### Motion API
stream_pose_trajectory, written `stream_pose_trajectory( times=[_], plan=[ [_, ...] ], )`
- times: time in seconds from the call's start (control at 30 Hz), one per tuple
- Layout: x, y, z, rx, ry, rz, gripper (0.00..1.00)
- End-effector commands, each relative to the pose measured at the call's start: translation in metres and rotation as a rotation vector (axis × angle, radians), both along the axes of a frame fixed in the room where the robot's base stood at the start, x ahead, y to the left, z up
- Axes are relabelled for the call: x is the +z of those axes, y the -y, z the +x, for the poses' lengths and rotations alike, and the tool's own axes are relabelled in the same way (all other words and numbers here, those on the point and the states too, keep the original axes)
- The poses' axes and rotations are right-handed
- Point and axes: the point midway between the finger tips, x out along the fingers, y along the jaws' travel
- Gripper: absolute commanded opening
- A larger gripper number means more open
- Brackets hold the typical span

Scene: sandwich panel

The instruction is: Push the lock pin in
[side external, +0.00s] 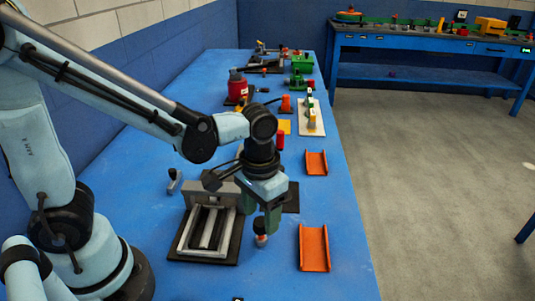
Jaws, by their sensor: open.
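My gripper (262,222) points down at the near middle of the blue table, just right of a grey metal frame on a black base (180,250). The gripper is open. A small part with a reddish top and pale body (261,240) shows at the lower end of the fingers. It may be the lock pin, but it is too small to be sure. I cannot tell whether the fingers touch it. A grey upright plate (219,190) stands behind the frame, and my wrist hides part of that area.
Two orange channel trays, one near (314,250) and one farther (316,163), lie to the right on the blue table (190,285). A red canister (237,87) and green machine parts (302,66) stand farther back.

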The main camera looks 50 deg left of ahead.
Motion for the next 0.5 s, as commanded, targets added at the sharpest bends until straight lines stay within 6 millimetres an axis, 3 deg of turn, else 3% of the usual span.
stream_pose_trajectory(
  times=[0.2,0.5],
  plan=[
    [-0.014,0.000,0.000,0.000,0.000,0.000,0.59],
    [-0.017,0.000,0.000,0.000,0.000,0.000,0.59]
  ],
)
